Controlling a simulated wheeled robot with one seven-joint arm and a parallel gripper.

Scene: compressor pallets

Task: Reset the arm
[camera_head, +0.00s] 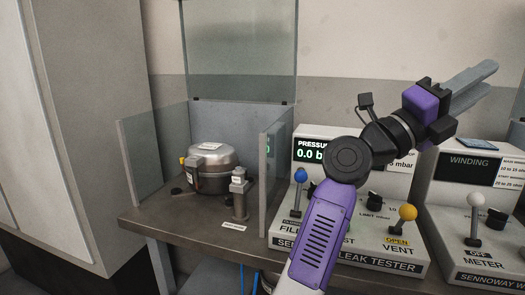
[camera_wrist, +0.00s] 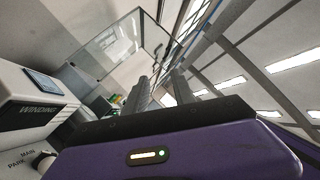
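My arm rises in front of the bench, and my gripper (camera_head: 484,80) is raised at the upper right, pointing up and to the right. Its two grey fingers hold nothing. In the wrist view the fingers of my gripper (camera_wrist: 160,85) stand apart with a clear gap, so it is open. The gripper is in free air above the testers and touches nothing. My arm hides part of the leak tester (camera_head: 350,262).
A metal compressor (camera_head: 212,168) sits inside a glass-sided enclosure on the bench (camera_head: 160,217), beside a small grey fitting (camera_head: 239,195). The leak tester has blue (camera_head: 300,175) and yellow (camera_head: 408,212) levers. A winding meter (camera_head: 474,165) stands right. A tall cabinet (camera_head: 80,120) is left.

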